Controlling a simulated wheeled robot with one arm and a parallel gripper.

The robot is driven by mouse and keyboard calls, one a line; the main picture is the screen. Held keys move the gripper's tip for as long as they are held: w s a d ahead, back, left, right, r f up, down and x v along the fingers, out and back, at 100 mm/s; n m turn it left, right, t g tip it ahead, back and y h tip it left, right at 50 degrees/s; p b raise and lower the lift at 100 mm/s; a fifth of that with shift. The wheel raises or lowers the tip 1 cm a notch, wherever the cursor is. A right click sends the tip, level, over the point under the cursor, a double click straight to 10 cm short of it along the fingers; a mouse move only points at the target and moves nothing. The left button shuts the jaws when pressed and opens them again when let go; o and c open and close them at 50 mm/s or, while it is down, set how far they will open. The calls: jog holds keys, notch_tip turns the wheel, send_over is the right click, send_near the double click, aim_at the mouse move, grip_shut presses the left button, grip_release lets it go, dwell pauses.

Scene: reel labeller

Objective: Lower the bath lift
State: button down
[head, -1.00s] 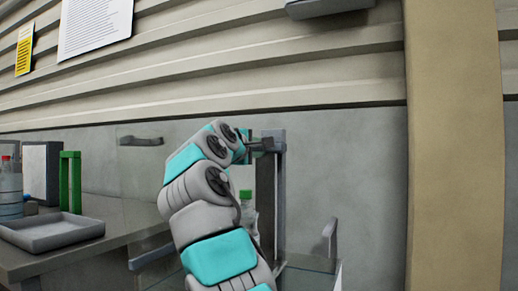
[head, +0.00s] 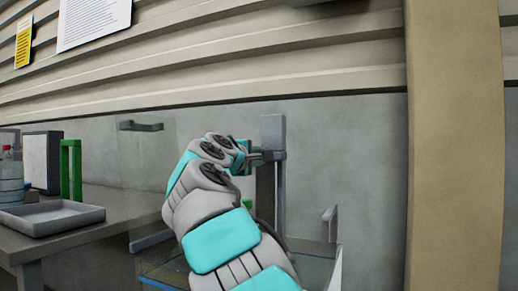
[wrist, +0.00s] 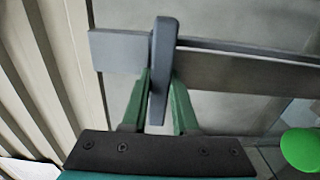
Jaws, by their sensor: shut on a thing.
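The bath lift shows in the head view as an upright grey post (head: 273,128) with a grey sliding bracket (head: 279,156) on it, above a clear-walled bath (head: 318,268). My gripper (head: 258,156) is at this bracket, below the post's top. In the wrist view, the green fingers of my gripper (wrist: 159,108) are shut on the upright grey handle bar (wrist: 163,58) between them. A green cap, likely a bottle's, shows at the lower right of the wrist view (wrist: 302,150) and just beside my arm in the head view (head: 248,203). My arm hides most of what is below it.
A grey tray (head: 50,218) lies on the bench at left, with a green frame (head: 70,170), a dark-edged panel (head: 42,162) and a bottle (head: 10,178) behind it. A tan pillar (head: 455,150) stands at the right. A clear panel with a grey handle (head: 141,126) is behind my arm.

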aim_at(265, 213)
notch_tip(265, 213, down, 16)
jog(key=b, duration=0.8)
jog(key=c, duration=0.7)
grip_release()
jog(key=shift+v, duration=3.9)
jog(key=shift+c, duration=0.2)
